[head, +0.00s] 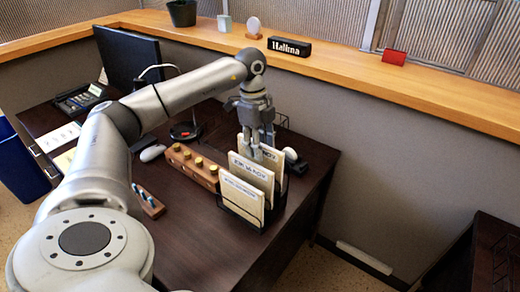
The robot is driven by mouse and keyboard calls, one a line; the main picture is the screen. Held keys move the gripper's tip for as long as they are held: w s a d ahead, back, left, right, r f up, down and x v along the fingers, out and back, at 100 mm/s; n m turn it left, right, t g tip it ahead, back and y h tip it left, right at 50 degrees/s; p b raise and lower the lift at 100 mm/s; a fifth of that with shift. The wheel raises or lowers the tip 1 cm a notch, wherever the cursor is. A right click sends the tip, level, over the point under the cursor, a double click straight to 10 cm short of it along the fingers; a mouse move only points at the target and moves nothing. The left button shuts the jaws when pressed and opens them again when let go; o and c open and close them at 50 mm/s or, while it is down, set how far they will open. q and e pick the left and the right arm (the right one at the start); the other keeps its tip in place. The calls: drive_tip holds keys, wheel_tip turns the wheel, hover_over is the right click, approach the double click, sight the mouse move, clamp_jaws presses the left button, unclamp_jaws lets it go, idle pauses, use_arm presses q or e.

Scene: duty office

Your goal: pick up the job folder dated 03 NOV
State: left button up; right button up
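A black wire rack (278,200) stands on the dark desk and holds several upright cream folders. The front folder (241,196), the middle folder (251,171) and the rear folder (270,154) have dark print along their tops. The print is too small for me to read a date, so I cannot tell which is 03 NOV. My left gripper (259,146) points down at the rear folder's top edge and covers part of it. I cannot tell whether its fingers touch or straddle this folder, or how far they are apart. My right gripper is out of view.
A wooden block with several brass knobs (192,166) stands left of the rack, near a white mouse (152,153). A black monitor (128,56) is behind my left arm. A wooden ledge (350,77) runs behind the desk. The desk's front part (215,245) is clear.

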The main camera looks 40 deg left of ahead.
use_arm(q)
drive_tip(key=shift+f, duration=0.15)
drive_tip(key=shift+c, duration=0.4)
clamp_jaws()
drive_tip(key=shift+r, duration=0.2)
